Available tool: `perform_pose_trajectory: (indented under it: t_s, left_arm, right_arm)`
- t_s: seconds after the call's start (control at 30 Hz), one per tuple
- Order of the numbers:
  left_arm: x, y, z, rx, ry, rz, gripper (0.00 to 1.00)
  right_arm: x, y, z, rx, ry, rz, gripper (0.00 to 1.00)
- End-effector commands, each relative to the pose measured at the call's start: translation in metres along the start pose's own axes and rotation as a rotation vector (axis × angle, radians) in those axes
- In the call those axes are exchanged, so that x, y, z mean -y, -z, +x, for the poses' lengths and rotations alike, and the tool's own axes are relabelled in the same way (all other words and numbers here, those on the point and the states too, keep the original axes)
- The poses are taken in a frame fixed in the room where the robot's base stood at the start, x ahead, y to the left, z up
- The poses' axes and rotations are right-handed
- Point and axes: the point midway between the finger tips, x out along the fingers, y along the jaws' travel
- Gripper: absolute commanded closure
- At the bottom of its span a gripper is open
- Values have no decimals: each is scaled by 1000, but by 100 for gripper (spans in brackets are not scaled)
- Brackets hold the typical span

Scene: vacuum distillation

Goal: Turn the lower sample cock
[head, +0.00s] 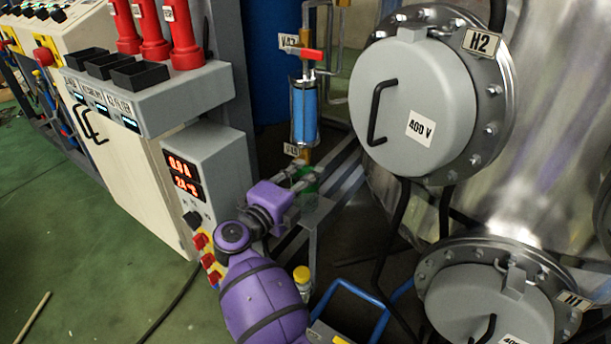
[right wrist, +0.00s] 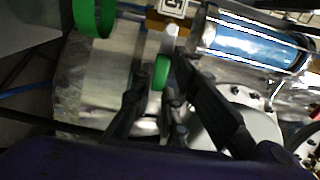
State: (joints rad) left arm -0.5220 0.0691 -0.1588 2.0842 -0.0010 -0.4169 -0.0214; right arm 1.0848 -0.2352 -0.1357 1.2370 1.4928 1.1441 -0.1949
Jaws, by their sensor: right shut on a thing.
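The lower sample cock is below the cylinder, by a small tag (head: 297,150), mostly hidden by my right gripper (head: 298,178). In the right wrist view, my right gripper (right wrist: 162,74) has its dark fingers on either side of a small green handle piece (right wrist: 161,72), just below the blue cylinder (right wrist: 255,42), and is shut on it. My left gripper is not in view.
The large metal vessel with a grey 400 V cover (head: 425,95) stands close on the right. A control box with red displays (head: 187,175) stands left of my right arm. A green ring (right wrist: 95,15) shows near the cock. Green floor is open at lower left.

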Motion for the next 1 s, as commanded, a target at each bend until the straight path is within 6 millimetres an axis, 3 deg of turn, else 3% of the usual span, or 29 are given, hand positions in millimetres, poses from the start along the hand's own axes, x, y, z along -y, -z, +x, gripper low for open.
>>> perform_pose_trajectory:
  t_s: [0.47, 1.0]
  left_arm:
    - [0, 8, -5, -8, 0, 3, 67]
    - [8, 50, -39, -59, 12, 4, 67]
  right_arm:
    - [4, 0, 0, 0, 1, -35, 100]
    - [26, -5, 0, 0, 2, -393, 100]
